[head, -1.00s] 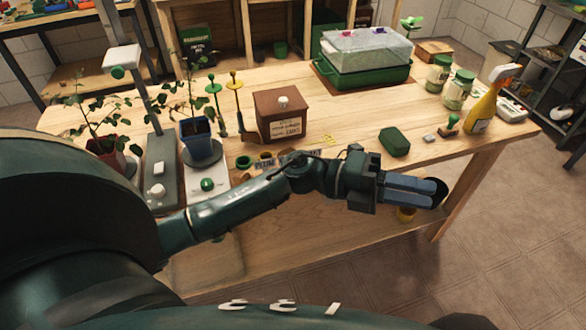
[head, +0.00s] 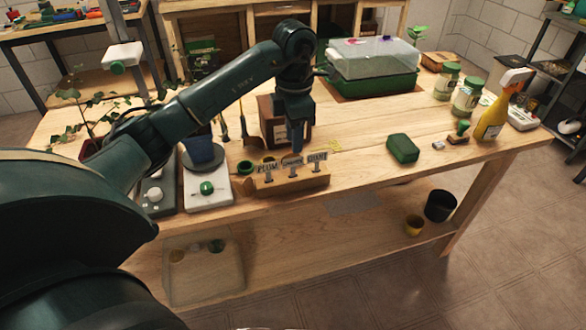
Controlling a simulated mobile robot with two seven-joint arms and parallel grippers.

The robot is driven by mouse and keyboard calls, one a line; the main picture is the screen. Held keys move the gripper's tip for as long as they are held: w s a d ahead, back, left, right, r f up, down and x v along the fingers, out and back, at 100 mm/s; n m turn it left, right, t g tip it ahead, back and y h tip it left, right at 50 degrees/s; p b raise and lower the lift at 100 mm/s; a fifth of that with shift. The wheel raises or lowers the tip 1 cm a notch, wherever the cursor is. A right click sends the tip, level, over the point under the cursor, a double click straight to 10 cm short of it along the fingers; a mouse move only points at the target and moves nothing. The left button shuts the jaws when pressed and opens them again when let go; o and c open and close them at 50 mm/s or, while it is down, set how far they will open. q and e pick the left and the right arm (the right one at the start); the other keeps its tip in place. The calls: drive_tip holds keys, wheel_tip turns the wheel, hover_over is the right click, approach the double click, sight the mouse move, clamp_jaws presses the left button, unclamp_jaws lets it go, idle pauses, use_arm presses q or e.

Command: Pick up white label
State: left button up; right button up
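A wooden label holder (head: 285,184) stands near the front edge of the workbench with three pale labels upright in it. The left label (head: 267,169) appears to read PLUM, the middle label (head: 292,162) is too small to read surely, and the right label (head: 317,158) appears to read GIANT. Which one is the white label I cannot tell from colour. My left gripper (head: 297,150) points down, its blue fingers just above and behind the middle label. The fingers overlap in this view, so their opening is hidden, and contact with a label is not clear. My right gripper is out of view.
A brown box (head: 268,120) stands behind the holder, partly hidden by my arm. A white scale (head: 208,192) with a blue pot (head: 202,150) is at left. A green block (head: 403,149) and a yellow spray bottle (head: 490,118) are at right. Bench between holder and block is clear.

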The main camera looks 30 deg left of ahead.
sight(293, 159)
use_arm(q)
drive_tip(key=shift+a+f+p, duration=0.2)
drive_tip(key=shift+f+p, duration=0.15)
drive_tip(key=shift+f, duration=3.25)
drive_tip(key=shift+c, duration=0.2)
clamp_jaws()
